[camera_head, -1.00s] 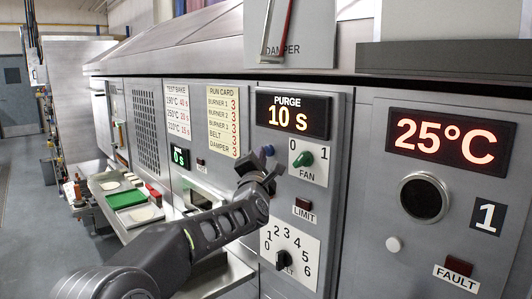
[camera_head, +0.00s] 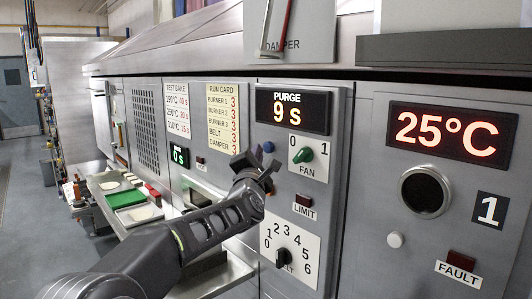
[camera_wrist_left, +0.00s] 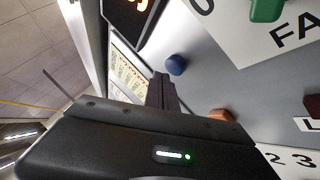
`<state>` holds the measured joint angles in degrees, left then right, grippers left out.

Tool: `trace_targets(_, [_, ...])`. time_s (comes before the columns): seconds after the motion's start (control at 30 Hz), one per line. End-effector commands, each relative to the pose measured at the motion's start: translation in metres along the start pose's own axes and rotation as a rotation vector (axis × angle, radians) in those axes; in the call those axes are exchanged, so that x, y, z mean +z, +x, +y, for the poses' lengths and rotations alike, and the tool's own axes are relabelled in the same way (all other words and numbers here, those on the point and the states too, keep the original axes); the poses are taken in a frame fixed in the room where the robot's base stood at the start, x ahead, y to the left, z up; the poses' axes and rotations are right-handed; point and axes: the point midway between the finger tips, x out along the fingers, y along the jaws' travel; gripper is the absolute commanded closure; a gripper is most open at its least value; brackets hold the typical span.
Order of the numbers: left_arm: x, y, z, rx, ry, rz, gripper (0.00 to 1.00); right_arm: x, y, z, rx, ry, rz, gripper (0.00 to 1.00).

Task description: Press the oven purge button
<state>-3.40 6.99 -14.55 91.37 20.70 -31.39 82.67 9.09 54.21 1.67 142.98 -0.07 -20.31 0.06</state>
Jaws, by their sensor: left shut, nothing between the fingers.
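The purge display (camera_head: 292,112) reads 9 s in the head view. Below it on the grey panel is a round blue button (camera_head: 268,147), which also shows in the wrist view (camera_wrist_left: 176,64). The button has no label that I can read. My left gripper (camera_head: 256,170) is shut and empty, just below and left of the blue button, with a small gap between them in the picture. In the wrist view its fingers (camera_wrist_left: 162,92) point toward the panel beside the button. My right gripper is not in view.
The green fan knob (camera_head: 303,155) is right of the blue button, with the limit lamp (camera_head: 303,200) and the belt dial (camera_head: 283,259) below. An orange button (camera_wrist_left: 221,115) sits close to my gripper in the wrist view. Trays (camera_head: 125,199) stand at the left.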

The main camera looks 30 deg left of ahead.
Motion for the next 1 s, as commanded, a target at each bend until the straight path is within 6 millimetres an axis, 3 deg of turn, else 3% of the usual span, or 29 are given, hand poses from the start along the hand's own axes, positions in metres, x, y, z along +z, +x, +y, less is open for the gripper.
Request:
trace_targets(0.43, [-0.004,-0.004,0.002,0.002,0.000,0.001,1.00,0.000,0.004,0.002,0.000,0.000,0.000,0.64])
trace_targets(1.0, [-0.026,-0.035,0.025,0.001,0.000,0.001,1.00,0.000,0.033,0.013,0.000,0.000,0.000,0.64])
